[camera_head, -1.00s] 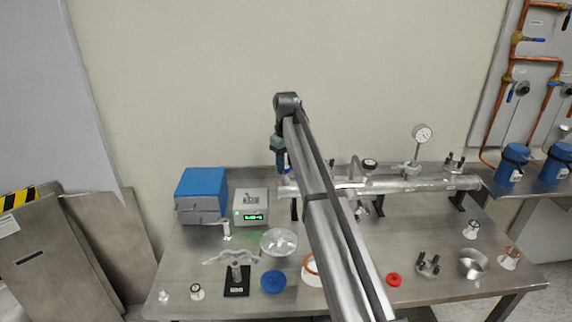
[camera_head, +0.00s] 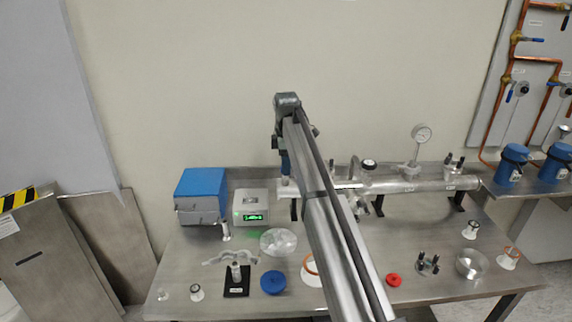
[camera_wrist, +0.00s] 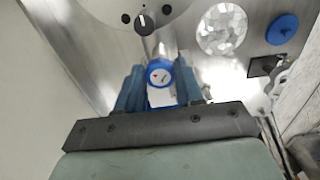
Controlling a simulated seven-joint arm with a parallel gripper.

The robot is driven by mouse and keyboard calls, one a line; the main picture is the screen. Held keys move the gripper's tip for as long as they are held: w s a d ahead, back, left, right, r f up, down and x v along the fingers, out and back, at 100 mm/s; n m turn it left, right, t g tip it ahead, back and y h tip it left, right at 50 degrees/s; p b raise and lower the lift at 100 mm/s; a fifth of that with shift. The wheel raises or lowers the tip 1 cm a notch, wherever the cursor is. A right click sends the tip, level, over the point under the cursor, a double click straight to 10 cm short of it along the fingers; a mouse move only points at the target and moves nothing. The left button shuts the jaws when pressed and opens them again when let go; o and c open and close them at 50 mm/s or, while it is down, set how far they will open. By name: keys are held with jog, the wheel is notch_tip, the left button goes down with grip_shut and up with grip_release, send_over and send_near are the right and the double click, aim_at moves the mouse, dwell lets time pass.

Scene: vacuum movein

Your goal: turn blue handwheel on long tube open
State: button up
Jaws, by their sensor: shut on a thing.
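The long tube (camera_head: 420,184) lies horizontally on dark supports at the back of the bench. The blue handwheel (camera_wrist: 160,74) shows in the wrist view as a blue ring with a white face, between the blue fingers of my gripper (camera_wrist: 161,88). The fingers are shut on it. In the head view my gripper (camera_head: 285,170) points down at the tube's left end, and my arm hides part of the tube. The handwheel cannot be made out clearly in the head view.
A gauge (camera_head: 421,134) stands up from the tube. A blue box (camera_head: 201,190) and a controller with a green display (camera_head: 251,207) stand left of the gripper. A blue disc (camera_head: 272,282), a red disc (camera_head: 394,280) and a metal bowl (camera_head: 472,264) lie toward the front.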

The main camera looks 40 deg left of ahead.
jog(key=n, duration=0.6)
jog(key=shift+a+n, duration=0.1)
jog(key=shift+n, duration=0.3)
dwell(0.4)
jog(key=o, duration=1)
jog(key=shift+o, duration=0.2)
jog(key=shift+r, duration=0.15)
notch_tip(320, 180, up, 14)
jog(key=shift+f, duration=0.2)
